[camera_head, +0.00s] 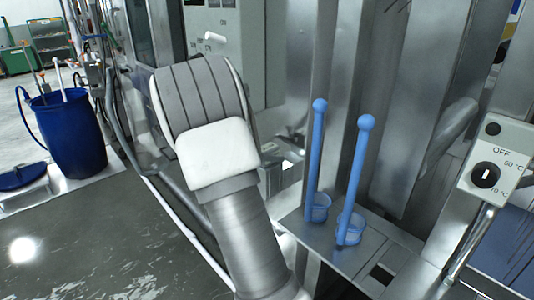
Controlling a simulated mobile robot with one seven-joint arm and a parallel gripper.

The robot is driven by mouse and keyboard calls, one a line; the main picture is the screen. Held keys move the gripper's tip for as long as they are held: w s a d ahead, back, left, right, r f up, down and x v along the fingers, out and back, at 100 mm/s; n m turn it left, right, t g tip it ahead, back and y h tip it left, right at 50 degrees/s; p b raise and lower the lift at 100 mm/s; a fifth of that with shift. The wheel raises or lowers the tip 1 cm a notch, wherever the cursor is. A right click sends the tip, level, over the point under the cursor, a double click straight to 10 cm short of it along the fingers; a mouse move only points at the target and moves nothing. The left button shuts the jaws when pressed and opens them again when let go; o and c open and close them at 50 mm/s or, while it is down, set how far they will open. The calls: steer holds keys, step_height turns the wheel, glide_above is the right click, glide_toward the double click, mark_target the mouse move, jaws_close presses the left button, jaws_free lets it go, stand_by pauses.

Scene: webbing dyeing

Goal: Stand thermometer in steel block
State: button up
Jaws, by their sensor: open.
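Two blue rods with ball tops stand nearly upright at centre right: a left rod (315,155) and a right rod (356,175). Each has its foot at a small clear blue cup or ring on a steel ledge (318,240). I cannot tell whether either rod is the thermometer. A dark square opening (381,276) shows in the steel near the ledge's front right; I cannot tell whether this is the steel block. My arm rises from the bottom centre, left of the rods. My gripper is not visible.
A grey control box (494,172) with a dial marked OFF, 50 °C and 70 °C stands at the right. Steel columns (420,110) rise behind the rods. Wet grey floor (90,240) is open at lower left.

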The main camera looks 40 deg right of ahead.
steer(key=shift+r, duration=0.25)
steer(key=v, duration=1.2)
steer(key=s+a+r+m+t+y, duration=0.1)
steer(key=s+a+m+t+y, duration=0.1)
steer(key=s+a+m+y, duration=0.4)
steer(key=s+a+m+t+y, duration=0.2)
steer(key=s+a+m+y, duration=0.4)
steer(key=s+a+m, duration=0.6)
steer(key=s+a, duration=0.3)
steer(key=s, duration=0.5)
steer(key=shift+r+m+t, duration=0.4)
steer(key=shift+s, duration=0.1)
